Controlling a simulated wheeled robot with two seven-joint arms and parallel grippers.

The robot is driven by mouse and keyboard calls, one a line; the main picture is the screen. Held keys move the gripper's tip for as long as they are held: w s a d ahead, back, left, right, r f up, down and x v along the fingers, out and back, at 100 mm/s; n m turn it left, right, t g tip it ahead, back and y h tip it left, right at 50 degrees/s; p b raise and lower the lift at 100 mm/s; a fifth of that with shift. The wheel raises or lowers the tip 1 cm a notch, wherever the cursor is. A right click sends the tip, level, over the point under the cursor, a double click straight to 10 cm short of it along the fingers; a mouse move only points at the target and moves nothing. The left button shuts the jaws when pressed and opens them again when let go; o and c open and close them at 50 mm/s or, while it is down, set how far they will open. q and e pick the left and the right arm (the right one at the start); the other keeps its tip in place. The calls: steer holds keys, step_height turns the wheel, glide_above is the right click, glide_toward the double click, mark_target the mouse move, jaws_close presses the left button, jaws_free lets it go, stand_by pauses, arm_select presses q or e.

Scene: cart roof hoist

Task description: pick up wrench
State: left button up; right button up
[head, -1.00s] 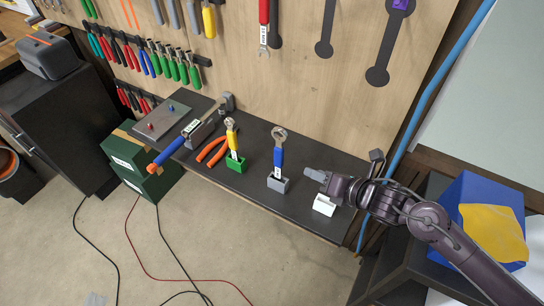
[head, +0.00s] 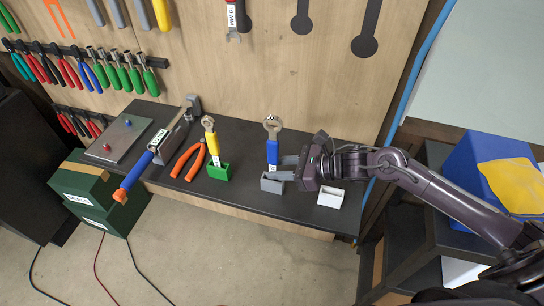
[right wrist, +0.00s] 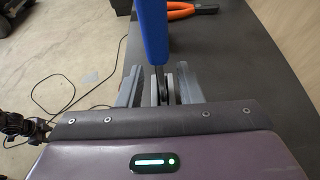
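A wrench with a blue handle (head: 272,151) and a metal ring head stands upright in a small grey holder (head: 270,185) on the dark shelf. My right gripper (head: 285,167) comes in from the right with its fingers apart, at the lower part of the blue handle. In the right wrist view the blue handle (right wrist: 154,32) stands between the two spread fingers (right wrist: 160,88), with a gap on each side. Another wrench with a yellow handle (head: 212,143) stands in a green holder (head: 219,173) to the left. My left gripper does not show.
Orange pliers (head: 188,160), a blue-handled tool (head: 154,146) and a grey plate (head: 120,140) lie further left on the shelf (head: 240,200). The pegboard (head: 310,85) with hanging tools rises behind.

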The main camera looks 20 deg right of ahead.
steer(key=x, duration=0.4)
steer(key=shift+w+a, duration=0.1)
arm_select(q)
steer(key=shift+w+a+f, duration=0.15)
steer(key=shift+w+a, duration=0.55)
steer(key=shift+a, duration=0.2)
arm_select(e)
steer(key=shift+c, duration=0.4)
jaws_close()
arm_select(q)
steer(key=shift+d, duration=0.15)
